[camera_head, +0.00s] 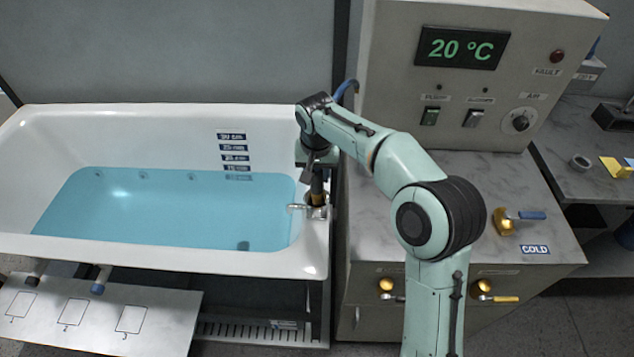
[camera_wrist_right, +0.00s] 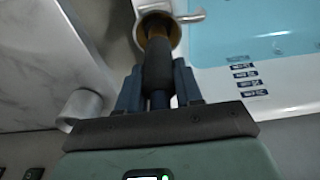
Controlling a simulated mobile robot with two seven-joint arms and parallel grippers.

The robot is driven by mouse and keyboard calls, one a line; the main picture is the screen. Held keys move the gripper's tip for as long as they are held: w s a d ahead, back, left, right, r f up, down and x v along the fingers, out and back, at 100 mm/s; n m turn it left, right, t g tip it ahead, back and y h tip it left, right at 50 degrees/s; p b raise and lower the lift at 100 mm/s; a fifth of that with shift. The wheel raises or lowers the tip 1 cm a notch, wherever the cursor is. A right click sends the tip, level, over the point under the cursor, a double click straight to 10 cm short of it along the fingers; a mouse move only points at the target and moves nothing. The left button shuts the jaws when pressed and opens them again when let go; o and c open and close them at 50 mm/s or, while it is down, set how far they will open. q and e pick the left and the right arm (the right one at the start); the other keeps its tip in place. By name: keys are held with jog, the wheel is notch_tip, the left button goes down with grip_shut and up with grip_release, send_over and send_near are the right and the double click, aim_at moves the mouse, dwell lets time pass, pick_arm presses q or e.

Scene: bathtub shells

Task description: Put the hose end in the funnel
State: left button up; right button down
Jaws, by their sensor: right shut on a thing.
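My right gripper (camera_head: 312,168) is above the tub's right rim, pointing down. In the right wrist view its two fingers (camera_wrist_right: 158,85) are closed on the dark grey sleeve of the hose end (camera_wrist_right: 158,65). The brass tip of the hose end points into the round brass mouth of the funnel (camera_wrist_right: 174,30). The tip overlaps the mouth's opening; how deep it sits is hidden. In the head view the funnel (camera_head: 317,199) is at the tub's right rim, with a metal lever beside it. The blue hose (camera_head: 346,88) arches behind my arm. My left gripper is not in view.
The white bathtub (camera_head: 120,118) holds blue water (camera_head: 165,210). The grey control cabinet (camera_head: 545,80), reading 20 °C, stands right of it, with a COLD valve (camera_head: 505,222) on its worktop. A numbered white board (camera_head: 165,320) is at front left.

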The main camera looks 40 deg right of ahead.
aim_at(317, 182)
jog(key=shift+f, duration=1.6)
jog(key=shift+f, duration=0.15)
jog(key=c, duration=0.7)
grip_release()
jog(key=shift+c, duration=0.2)
jog(key=shift+r, duration=0.25)
jog(key=r, duration=0.4)
jog(key=s+r+p, duration=0.1)
jog(key=r, duration=0.2)
jog(key=a+r, duration=0.1)
jog(key=r, duration=0.3)
jog(key=shift+s+a+r+p, duration=0.1)
jog(key=shift+s+r+p, duration=0.1)
jog(key=shift+r+p, duration=0.15)
